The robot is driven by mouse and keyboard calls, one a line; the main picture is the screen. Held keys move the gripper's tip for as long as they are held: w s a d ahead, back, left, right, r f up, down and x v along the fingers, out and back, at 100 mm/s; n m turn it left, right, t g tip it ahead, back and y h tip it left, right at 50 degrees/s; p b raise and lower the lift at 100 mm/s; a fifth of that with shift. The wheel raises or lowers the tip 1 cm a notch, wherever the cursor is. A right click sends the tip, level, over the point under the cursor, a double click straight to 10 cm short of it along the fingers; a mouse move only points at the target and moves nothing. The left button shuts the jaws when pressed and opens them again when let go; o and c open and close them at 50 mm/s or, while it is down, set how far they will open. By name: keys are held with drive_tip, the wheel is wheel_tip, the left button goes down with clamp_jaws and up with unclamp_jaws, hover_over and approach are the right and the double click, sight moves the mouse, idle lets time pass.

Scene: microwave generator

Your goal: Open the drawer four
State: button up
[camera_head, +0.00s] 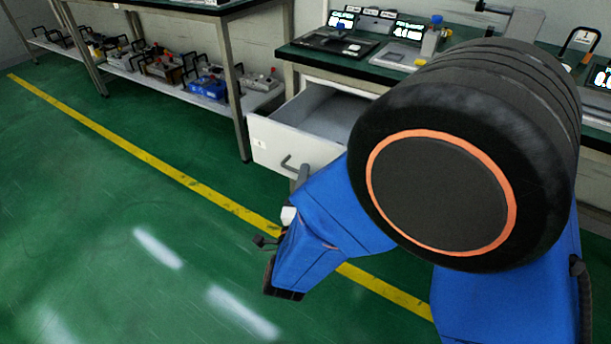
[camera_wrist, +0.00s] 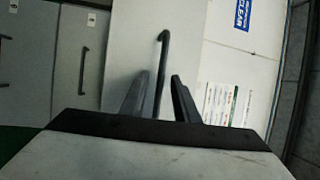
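In the wrist view, the two dark fingers of my gripper (camera_wrist: 160,98) are apart, one on each side of a dark bar handle (camera_wrist: 162,60). Narrow gaps seem to show between handle and fingers. The handle is on a pale drawer front (camera_wrist: 130,45); no number is readable on it, so I cannot tell whether it is drawer four. In the head view, a white drawer (camera_head: 270,140) stands pulled out under the green-topped bench, with a grey handle and a small unreadable label. My blue arm covers what lies right of it, and my gripper cannot be made out there.
Two more grey fronts with handles (camera_wrist: 83,65) are at the left in the wrist view. A white panel with a blue label (camera_wrist: 243,15) is at the right. Devices (camera_head: 335,42) stand on the bench. A shelf of parts (camera_head: 205,85) is at left; green floor is clear.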

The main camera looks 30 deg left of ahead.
drive_tip(key=v, duration=1.6)
drive_tip(key=shift+f, duration=0.1)
